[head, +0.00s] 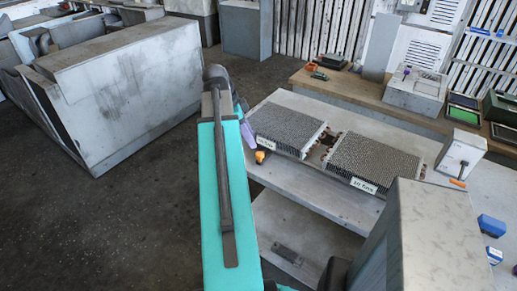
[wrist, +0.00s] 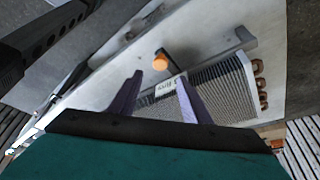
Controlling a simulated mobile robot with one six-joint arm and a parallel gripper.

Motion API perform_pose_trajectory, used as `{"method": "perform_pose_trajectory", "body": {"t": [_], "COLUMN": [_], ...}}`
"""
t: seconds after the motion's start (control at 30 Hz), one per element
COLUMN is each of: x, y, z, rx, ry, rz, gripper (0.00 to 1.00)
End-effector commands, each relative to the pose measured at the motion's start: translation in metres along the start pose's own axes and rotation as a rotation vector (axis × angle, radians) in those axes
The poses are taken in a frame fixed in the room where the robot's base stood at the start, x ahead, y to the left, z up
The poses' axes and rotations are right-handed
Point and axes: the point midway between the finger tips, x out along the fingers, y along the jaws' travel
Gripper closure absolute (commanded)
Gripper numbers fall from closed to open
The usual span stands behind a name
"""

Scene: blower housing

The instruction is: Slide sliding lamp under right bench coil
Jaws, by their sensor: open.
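A small orange, round-ended piece, likely the sliding lamp (head: 260,157), shows at the bench's front edge, by the near corner of the left coil (head: 285,128). The right bench coil (head: 375,160) lies flat to its right, with a white label on its front. In the wrist view the orange lamp (wrist: 160,62) is just beyond the purple fingertips, with a dark piece beside it. My gripper (wrist: 160,77) is open and empty, its fingers apart on either side of the line to the lamp. In the head view my arm hides part of the gripper. A finned coil (wrist: 222,92) is beside the right finger.
The pale bench (head: 325,195) has a lower shelf (head: 300,235) bearing a small grey block (head: 287,252). A white box (head: 460,153) stands right of the right coil. A wooden worktop (head: 375,100) runs behind. Open floor (head: 120,220) lies left.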

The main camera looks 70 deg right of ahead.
Motion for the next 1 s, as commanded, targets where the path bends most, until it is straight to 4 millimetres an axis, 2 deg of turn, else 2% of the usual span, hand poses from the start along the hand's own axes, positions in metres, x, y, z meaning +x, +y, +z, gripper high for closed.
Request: {"method": "perform_pose_trajectory", "body": {"t": [0.7,1.0], "x": [0.066,0.084], "y": [0.001,0.000], "z": [0.000,0.001], "rx": [0.000,-0.001], "ry": [0.000,0.000], "rz": [0.002,-0.001], "gripper": [0.56,0.56]}}
